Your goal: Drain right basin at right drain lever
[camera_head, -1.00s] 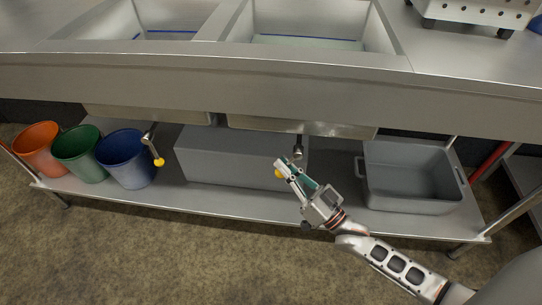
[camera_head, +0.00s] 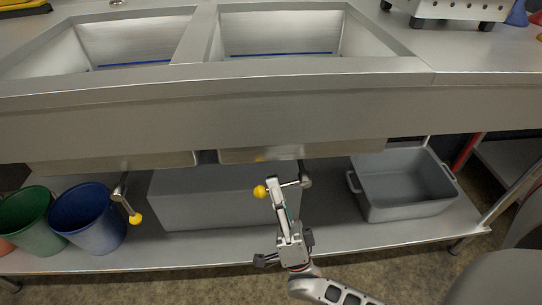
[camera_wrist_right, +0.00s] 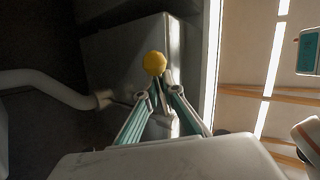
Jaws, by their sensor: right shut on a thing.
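The right basin (camera_head: 352,37) is the steel basin on the right of the counter, with a blue line low on its back wall; its floor is mostly hidden. Below it, the right drain lever, with its yellow knob (camera_head: 260,191), points left from its pivot (camera_head: 305,181). My right gripper (camera_head: 275,188) is shut on the lever just behind the knob. In the right wrist view the yellow knob (camera_wrist_right: 154,63) shows just beyond the fingertips. My left gripper is not in view.
The left drain lever's yellow knob (camera_head: 136,218) hangs under the left basin (camera_head: 130,45). A grey box (camera_head: 200,205) stands on the lower shelf behind my gripper. A grey open tub (camera_head: 405,212) is at right; blue (camera_head: 88,222) and green (camera_head: 25,218) bins are at left.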

